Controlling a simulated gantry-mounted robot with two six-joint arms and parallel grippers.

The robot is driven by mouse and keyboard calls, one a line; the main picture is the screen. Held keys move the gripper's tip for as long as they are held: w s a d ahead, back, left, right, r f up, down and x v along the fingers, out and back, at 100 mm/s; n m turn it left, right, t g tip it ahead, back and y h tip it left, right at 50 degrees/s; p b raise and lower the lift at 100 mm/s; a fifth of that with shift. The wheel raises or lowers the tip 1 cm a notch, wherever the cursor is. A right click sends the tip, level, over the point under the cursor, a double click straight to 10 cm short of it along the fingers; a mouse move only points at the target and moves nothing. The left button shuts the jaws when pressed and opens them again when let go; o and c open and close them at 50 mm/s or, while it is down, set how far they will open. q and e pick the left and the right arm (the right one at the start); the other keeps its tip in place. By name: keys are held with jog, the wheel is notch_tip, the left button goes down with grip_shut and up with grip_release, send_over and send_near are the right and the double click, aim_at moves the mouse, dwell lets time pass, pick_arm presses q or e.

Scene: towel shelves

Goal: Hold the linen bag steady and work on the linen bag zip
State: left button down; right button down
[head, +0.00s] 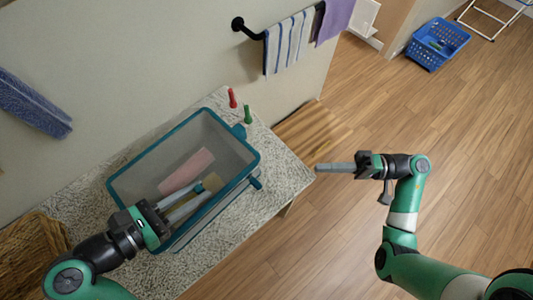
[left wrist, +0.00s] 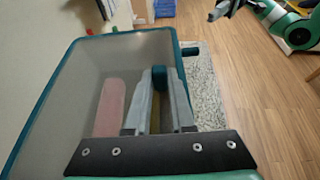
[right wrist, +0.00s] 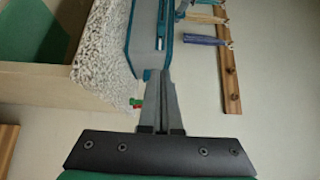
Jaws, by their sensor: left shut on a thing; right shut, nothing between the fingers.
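The linen bag (head: 215,126) is a grey open box shape with a teal rim, upright on a speckled top. My left gripper (head: 208,184) reaches over its near side and is shut on a small teal part of the bag, which also shows between the fingers in the left wrist view (left wrist: 159,76). My right gripper (head: 320,168) is shut and empty, right of the bag and apart from it. In the right wrist view its fingers (right wrist: 166,75) point toward the bag's side (right wrist: 145,42). I cannot clearly make out the zip.
A pink cloth (head: 187,170) lies inside the bag. A red peg (head: 232,98) and a green peg (head: 248,114) stand behind it on the speckled top (head: 282,170). A wicker basket (head: 30,258) is at left. Towels (head: 290,45) hang on a wall rail.

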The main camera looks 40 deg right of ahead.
jog(key=x, duration=1)
jog(key=shift+s+a, duration=0.1)
jog(key=a, duration=0.2)
jog(key=shift+a, duration=0.3)
jog(key=shift+s+a, duration=0.1)
jog(key=shift+a, duration=0.55)
jog(key=a, duration=0.7)
jog(key=s+a, duration=0.1)
jog(key=a, duration=0.7)
jog(key=s+a, duration=0.1)
jog(key=a, duration=0.7)
jog(key=shift+s+a, duration=0.15)
jog(key=shift+a, duration=0.05)
